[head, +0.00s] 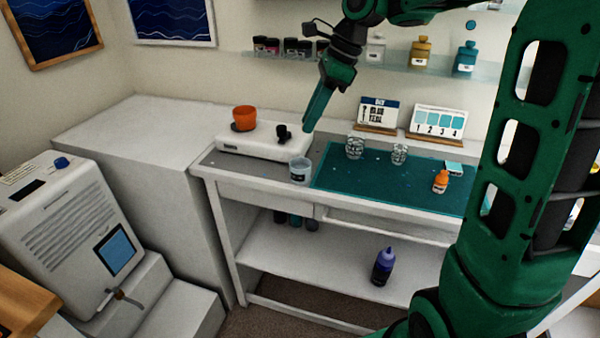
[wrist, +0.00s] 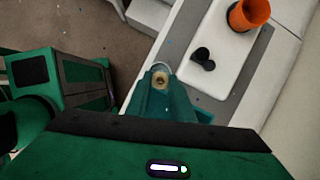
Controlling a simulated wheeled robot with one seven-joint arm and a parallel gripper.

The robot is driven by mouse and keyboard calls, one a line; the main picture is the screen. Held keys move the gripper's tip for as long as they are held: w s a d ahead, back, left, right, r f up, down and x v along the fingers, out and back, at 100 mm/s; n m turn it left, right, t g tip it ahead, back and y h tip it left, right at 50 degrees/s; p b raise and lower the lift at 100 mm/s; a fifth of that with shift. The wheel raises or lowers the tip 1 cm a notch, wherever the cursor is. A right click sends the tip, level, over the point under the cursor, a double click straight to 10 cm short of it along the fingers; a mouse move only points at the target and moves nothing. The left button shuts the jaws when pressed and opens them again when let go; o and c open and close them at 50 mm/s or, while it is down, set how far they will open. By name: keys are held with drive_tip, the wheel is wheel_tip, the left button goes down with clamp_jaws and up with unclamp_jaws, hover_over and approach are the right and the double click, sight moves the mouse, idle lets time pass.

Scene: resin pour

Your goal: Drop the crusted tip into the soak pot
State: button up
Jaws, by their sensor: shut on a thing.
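My gripper (head: 312,120) points down above the left end of the workbench. In the wrist view its green fingers (wrist: 161,88) are shut on a small tan, brown-centred piece, the crusted tip (wrist: 160,80). The tip is hidden in the head view. The soak pot appears to be the clear, labelled tub with bluish contents (head: 300,170), at the bench's front edge, left of the green mat. It is below my gripper and apart from it. In the wrist view part of a pale rim (wrist: 161,67) shows just beyond the fingertips, mostly hidden by them.
A white appliance (head: 262,143) carries an orange cup (head: 244,117) and a black item (head: 283,133), close left of my gripper. Clear cups (head: 355,147) and an orange bottle (head: 440,181) stand on the green mat (head: 385,185). A glass shelf (head: 400,68) hangs behind.

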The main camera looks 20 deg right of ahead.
drive_tip(key=shift+s+f, duration=0.1)
drive_tip(key=shift+f, duration=2.5)
drive_tip(key=o, duration=1.1)
drive_tip(key=v, duration=1)
drive_tip(key=shift+d+r, duration=0.15)
drive_tip(key=shift+r, duration=0.2)
